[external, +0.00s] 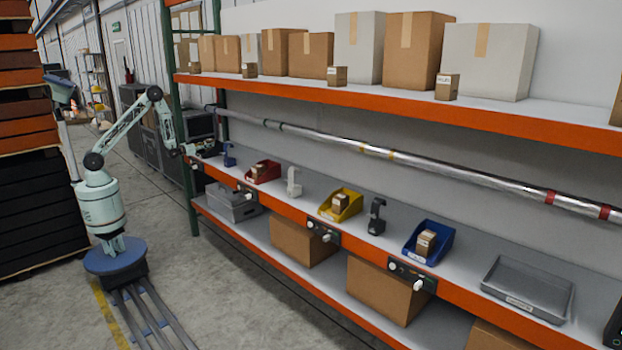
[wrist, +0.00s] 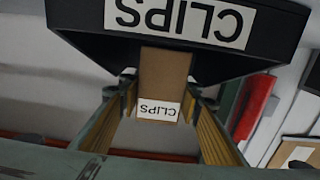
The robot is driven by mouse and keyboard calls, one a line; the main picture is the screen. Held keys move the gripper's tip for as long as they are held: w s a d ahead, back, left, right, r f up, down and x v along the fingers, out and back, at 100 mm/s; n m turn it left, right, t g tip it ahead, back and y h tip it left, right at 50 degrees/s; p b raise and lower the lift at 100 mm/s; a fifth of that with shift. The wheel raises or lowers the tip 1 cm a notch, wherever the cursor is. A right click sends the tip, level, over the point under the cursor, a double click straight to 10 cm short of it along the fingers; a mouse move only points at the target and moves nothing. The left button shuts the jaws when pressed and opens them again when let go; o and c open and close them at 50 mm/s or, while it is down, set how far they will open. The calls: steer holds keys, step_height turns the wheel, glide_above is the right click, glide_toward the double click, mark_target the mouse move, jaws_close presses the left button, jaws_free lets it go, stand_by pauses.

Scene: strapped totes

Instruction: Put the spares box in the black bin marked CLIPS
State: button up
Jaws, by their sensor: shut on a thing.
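The black bin marked CLIPS (wrist: 275,32) fills the top of the wrist view, with its label upside down in the picture. My gripper (wrist: 165,95) is shut on a small brown box (wrist: 164,72), with a finger on each side. The label on this box reads CLIPS, also upside down. The box is at the bin's opening, beyond its front wall; I cannot tell if it touches the bin. In the external view my gripper (external: 187,150) is at the left end of the middle shelf, by a dark bin (external: 208,152). No box label reading SPARES is legible.
Red (external: 262,179), yellow (external: 341,214) and blue (external: 425,254) bins, each with a small box, stand along the shelf. Blue (external: 229,156), white (external: 294,182) and black (external: 376,216) stands are between them. A grey tray (external: 500,272) lies at right. A metal pipe (external: 400,155) runs behind.

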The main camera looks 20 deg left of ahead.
mark_target(210, 148)
steer(key=shift+f+b, duration=0.35)
steer(key=shift+f, duration=1.3)
steer(key=o, duration=0.9)
steer(key=shift+f, duration=0.1)
steer(key=shift+p+v, duration=0.7)
steer(key=shift+v, duration=5.3)
steer(key=shift+a, duration=0.1)
